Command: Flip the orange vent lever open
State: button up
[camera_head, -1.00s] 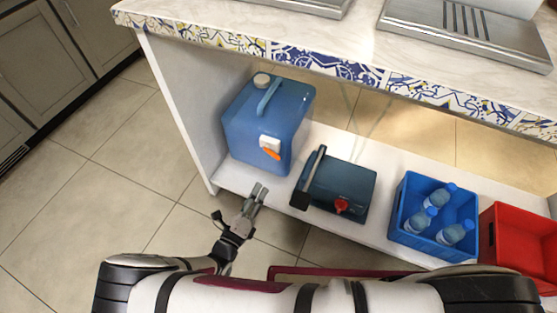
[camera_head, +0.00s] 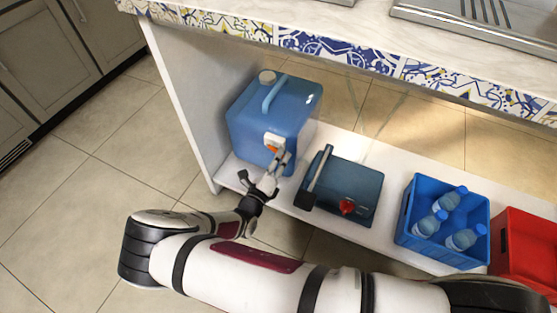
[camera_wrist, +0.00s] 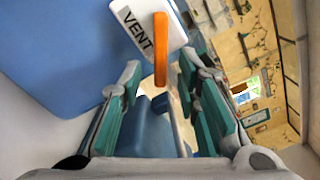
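The orange vent lever (camera_wrist: 160,50) sits on a white plate marked VENT (camera_wrist: 133,30) on the side of a blue water container (camera_head: 262,115). In the head view the lever (camera_head: 272,149) is partly hidden by my gripper. My gripper (camera_wrist: 160,75) is open, with its two fingers apart on either side of the lever's lower end in the wrist view. In the head view my gripper (camera_head: 282,150) is right at the container's front face. I cannot tell whether a finger touches the lever.
A dark teal box (camera_head: 350,185) with a handle and a red knob (camera_head: 347,206) stands to the right on the white shelf (camera_head: 385,228). Further right are a blue crate (camera_head: 408,228) with bottles (camera_head: 453,198) and a red crate (camera_head: 525,240). The countertop (camera_head: 370,45) overhangs the shelf.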

jog(key=shift+w, duration=0.1)
grip_shut()
jog(key=m, duration=0.2)
jog(key=a+f+m, duration=0.1)
jog(key=m, duration=0.2)
jog(key=shift+w+a+f+m+p, duration=0.2)
jog(key=shift+w+a+m+p, duration=0.1)
jog(key=shift+m+p, duration=0.1)
grip_release()
